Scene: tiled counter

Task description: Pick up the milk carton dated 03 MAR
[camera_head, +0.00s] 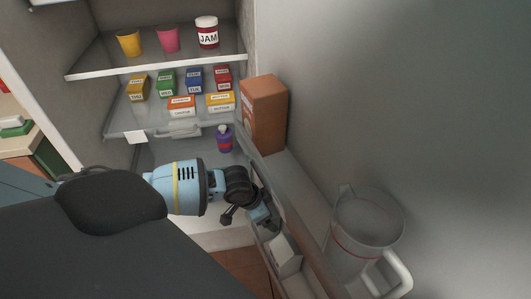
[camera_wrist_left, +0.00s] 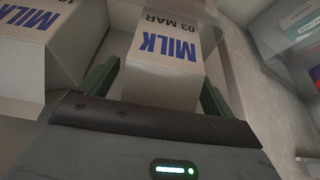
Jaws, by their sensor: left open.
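The milk carton dated 03 MAR (camera_wrist_left: 168,50) is white with blue MILK lettering, at the top middle of the left wrist view. My left gripper (camera_wrist_left: 158,88) is open, with one dark green finger on each side of this carton; I cannot tell whether they touch it. A second milk carton (camera_wrist_left: 40,40) stands to its left, its date cut off. In the head view my left gripper (camera_head: 262,214) reaches down at the fridge door's lower bin. A white carton (camera_head: 285,254) shows just beyond it; its date cannot be read there. My right gripper is not in view.
A brown box (camera_head: 264,112) stands above on the door. Fridge shelves hold cups, a jam jar (camera_head: 207,33), small colored boxes and tubs. A purple bottle (camera_head: 224,138) stands below them.

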